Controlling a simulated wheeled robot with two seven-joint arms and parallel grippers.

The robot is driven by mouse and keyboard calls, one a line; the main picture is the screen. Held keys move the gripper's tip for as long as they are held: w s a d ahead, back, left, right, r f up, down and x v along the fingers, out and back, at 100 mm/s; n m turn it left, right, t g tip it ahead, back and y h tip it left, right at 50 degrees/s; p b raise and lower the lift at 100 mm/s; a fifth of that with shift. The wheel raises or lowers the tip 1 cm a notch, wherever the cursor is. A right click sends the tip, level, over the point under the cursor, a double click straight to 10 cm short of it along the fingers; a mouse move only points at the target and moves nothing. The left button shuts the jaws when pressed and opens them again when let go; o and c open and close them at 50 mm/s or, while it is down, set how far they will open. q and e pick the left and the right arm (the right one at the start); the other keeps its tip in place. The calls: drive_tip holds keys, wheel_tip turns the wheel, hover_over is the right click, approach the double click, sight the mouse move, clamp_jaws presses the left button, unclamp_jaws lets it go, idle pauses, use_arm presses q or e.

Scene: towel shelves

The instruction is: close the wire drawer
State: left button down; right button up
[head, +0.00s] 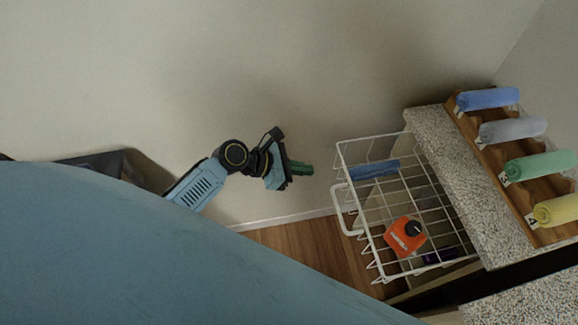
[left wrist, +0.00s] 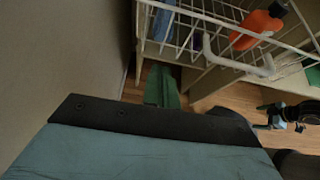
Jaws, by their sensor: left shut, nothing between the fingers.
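The white wire drawer (head: 352,152) is pulled out from under the speckled counter in the head view. Its loop handle (head: 341,212) sticks out on the left side, towards my left gripper. My left gripper (head: 301,168) has green fingers, shut and empty, pointing right, a short gap left of the drawer and apart from it. In the left wrist view the fingers (left wrist: 162,87) point at the floor gap below the drawer, and the handle (left wrist: 238,64) is to their upper right.
The drawer holds an orange bottle (head: 405,236), a blue rolled item (head: 374,169) and a dark purple item (head: 440,256). Rolled towels lie on a wooden rack (head: 505,186) on the counter (head: 440,150). A wall runs behind my left arm. Wooden floor (head: 310,248) is clear left of the drawer.

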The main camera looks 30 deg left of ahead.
sight(338, 170)
use_arm(q)
drive_tip(key=w+d, duration=0.1)
drive_tip(key=w+d+f, duration=0.1)
drive_tip(key=d, duration=0.1)
drive_tip(key=w+d+b, duration=0.1)
drive_tip(key=shift+w+d+f, duration=0.2)
drive_tip(key=shift+f, duration=0.05)
drive_tip(key=shift+w+d, duration=0.3)
drive_tip(key=shift+d, duration=0.05)
